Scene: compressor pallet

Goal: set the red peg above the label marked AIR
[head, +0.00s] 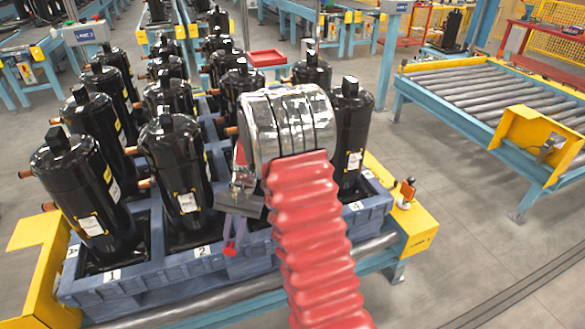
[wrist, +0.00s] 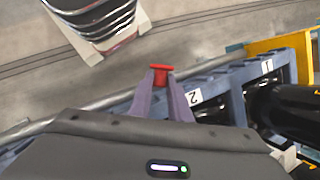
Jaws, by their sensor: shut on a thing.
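The red peg (wrist: 160,72) is between the fingertips of my gripper (wrist: 162,84), which is shut on it, in the wrist view. In the head view the peg (head: 230,249) shows small and partly hidden below my gripper (head: 231,238), in front of the blue pallet's front side near the label 2. I cannot make out a label reading AIR in either view. White labels 1 (head: 113,275), 2 (head: 202,251) and 4 (head: 356,206) show on the pallet (head: 150,285). My red-sleeved arm covers part of the pallet front.
Black compressors (head: 178,180) stand in rows in the pallet, close behind my gripper. Yellow end blocks (head: 420,230) flank the pallet, and a small orange-and-black item (head: 407,190) stands on the right one. A roller conveyor (head: 470,88) stands at the right, with clear floor between.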

